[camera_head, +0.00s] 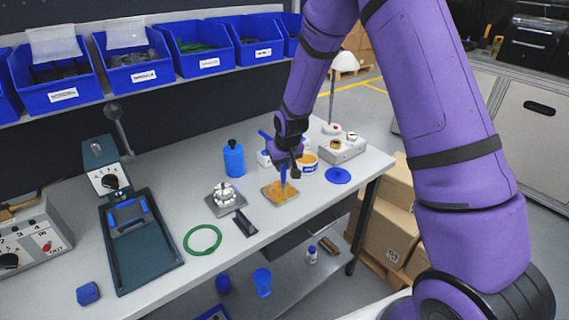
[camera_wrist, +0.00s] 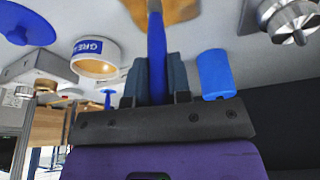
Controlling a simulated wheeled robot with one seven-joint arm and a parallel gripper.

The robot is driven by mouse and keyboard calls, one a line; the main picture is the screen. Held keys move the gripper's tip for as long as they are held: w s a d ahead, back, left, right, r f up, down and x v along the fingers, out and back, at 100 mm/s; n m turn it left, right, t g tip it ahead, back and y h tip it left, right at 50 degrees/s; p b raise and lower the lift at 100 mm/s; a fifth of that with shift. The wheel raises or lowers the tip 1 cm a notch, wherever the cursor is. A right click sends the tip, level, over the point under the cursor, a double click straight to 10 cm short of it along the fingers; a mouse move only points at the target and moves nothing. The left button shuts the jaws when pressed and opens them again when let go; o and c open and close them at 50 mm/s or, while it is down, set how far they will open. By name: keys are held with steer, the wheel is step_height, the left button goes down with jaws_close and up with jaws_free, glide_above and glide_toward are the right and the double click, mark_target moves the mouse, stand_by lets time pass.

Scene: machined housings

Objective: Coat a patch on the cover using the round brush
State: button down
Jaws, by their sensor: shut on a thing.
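My gripper (camera_head: 288,160) is shut on the round brush (camera_head: 283,176), which has a blue handle. In the wrist view the brush handle (camera_wrist: 156,50) stands between the two dark fingers (camera_wrist: 155,82). The brush points down at a flat square plate with a tan-orange top, which looks like the cover (camera_head: 272,194). The brush's lower end is over or on the plate; its bristles and any contact are hard to make out. The cover also shows at the top of the wrist view (camera_wrist: 182,10). A white tub of grease (camera_head: 309,167) stands just right of my gripper.
A flat blue disc (camera_head: 338,175) and a grey box with knobs (camera_head: 343,148) are to the right. A press (camera_head: 140,242) stands at left.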

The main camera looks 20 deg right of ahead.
steer(key=w+a, duration=0.4)
steer(key=shift+w, duration=0.4)
stand_by(3.3)
step_height(320, 180, up, 6)
stand_by(0.8)
steer(key=shift+r, duration=0.15)
